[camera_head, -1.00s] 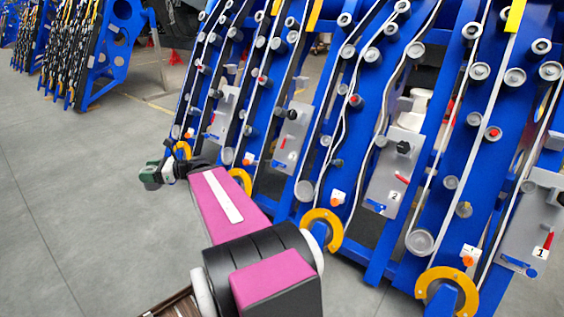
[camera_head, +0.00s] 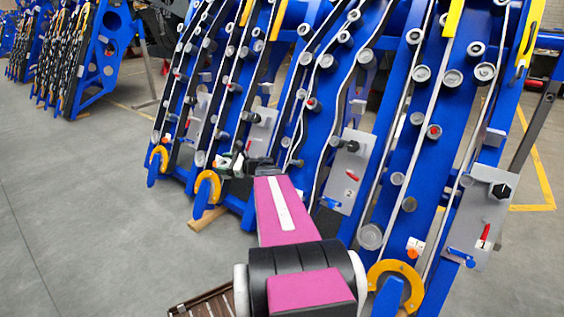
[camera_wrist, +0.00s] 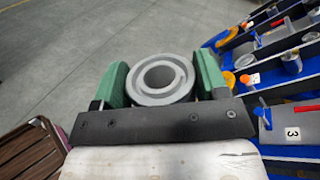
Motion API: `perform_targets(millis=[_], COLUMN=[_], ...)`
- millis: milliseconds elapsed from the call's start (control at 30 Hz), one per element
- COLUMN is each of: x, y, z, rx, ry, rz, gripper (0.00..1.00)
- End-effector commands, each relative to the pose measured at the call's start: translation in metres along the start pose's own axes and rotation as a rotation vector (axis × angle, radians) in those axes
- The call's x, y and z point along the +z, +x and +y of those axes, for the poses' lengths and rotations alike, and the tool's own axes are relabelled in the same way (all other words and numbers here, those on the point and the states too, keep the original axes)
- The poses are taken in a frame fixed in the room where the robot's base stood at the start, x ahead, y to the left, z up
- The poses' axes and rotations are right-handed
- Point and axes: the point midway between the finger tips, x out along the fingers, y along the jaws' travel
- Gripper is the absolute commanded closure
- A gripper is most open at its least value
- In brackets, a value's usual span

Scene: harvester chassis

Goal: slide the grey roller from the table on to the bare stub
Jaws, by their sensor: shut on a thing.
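The grey roller (camera_wrist: 160,98) is a thick ring with a round hole, held between the two green fingers of my gripper (camera_wrist: 163,80) in the wrist view. Its open end faces the wrist camera. In the head view my gripper (camera_head: 230,164) is small, in front of the blue frames left of centre, and the roller cannot be made out there. Many stubs on the blue frames carry grey rollers; a small dark one (camera_head: 297,163) shows right of my gripper. I cannot tell which stub is bare.
Slanted blue frames (camera_head: 325,120) with white belts, rollers and yellow half-rings (camera_head: 397,282) stand across the middle and right. Grey plates (camera_head: 348,171) with black knobs and red handles stick out from them. Open grey floor (camera_head: 80,210) lies to the left.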

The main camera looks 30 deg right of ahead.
Motion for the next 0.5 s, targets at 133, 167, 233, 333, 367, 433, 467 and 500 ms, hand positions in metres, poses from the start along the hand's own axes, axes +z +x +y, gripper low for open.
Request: perform_targets(millis=[133, 167, 233, 333, 367, 433, 467, 500], x=[-0.047, -0.056, -0.075, -0.104, -0.112, -0.129, -0.136, -0.144], y=[-0.027, -0.033, -0.049, -0.074, -0.082, -0.099, -0.106, -0.115], z=[-0.059, -0.069, -0.091, -0.122, -0.131, -0.149, -0.156, -0.164], rx=[-0.063, -0.073, -0.097, -0.127, -0.135, -0.149, -0.154, -0.161], ry=[-0.158, -0.191, -0.265, -0.368, -0.398, -0.464, -0.490, -0.522], rz=[0.052, 0.064, 0.093, 0.137, 0.150, 0.180, 0.192, 0.208], gripper=[0.76, 0.76, 0.76, 0.76, 0.76, 0.76, 0.76, 0.76])
